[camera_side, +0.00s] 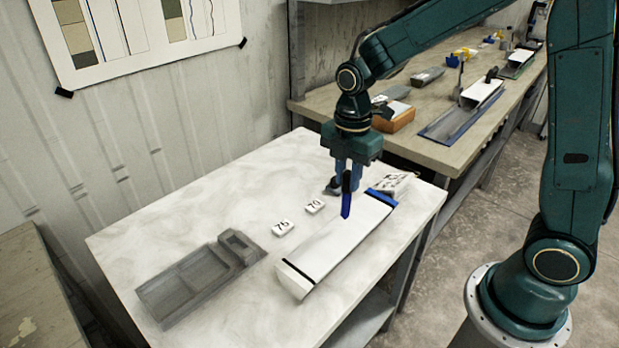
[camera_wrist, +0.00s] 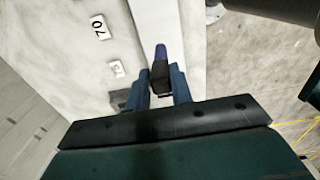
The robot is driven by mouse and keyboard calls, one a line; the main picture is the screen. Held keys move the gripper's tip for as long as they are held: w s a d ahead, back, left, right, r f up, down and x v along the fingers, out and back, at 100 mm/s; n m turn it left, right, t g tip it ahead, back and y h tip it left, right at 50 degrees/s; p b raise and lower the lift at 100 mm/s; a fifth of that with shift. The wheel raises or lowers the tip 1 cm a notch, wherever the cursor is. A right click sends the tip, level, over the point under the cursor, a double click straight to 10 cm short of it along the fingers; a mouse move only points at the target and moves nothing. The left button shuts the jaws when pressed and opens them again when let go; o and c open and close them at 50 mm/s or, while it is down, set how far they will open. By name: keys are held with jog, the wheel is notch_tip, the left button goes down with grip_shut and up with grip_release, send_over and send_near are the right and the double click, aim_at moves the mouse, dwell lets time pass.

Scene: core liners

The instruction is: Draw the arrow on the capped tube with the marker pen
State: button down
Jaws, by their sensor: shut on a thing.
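The capped tube (camera_side: 335,243) is a long white body lying on the white table. It has a blue cap (camera_side: 381,197) at its far right end and a dark band near its front left end. My gripper (camera_side: 347,180) is shut on the marker pen (camera_side: 346,200), a dark blue pen held roughly upright, point down over the far part of the tube. I cannot tell whether its tip touches the tube. In the wrist view the pen (camera_wrist: 160,72) sits between the two blue fingers (camera_wrist: 160,88), with the white tube (camera_wrist: 155,22) beyond; the tip is hard to make out.
Number blocks "75" (camera_side: 283,228) and "70" (camera_side: 315,206) lie left of the tube. A grey compartment tray (camera_side: 168,301) is at the table's front left. A small dark item (camera_side: 332,188) and a white lettered piece (camera_side: 397,181) lie near the cap. A workbench (camera_side: 437,120) stands behind.

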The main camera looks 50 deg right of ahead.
aim_at(347, 190)
notch_tip(347, 190, up, 4)
jog(key=shift+r, duration=0.2)
jog(key=shift+s, duration=0.1)
jog(key=shift+f, duration=0.25)
jog(key=shift+f, duration=3.85)
jog(key=shift+d+r, duration=0.2)
jog(key=shift+d, duration=5.85)
notch_tip(347, 190, up, 8)
jog(key=shift+f, duration=0.15)
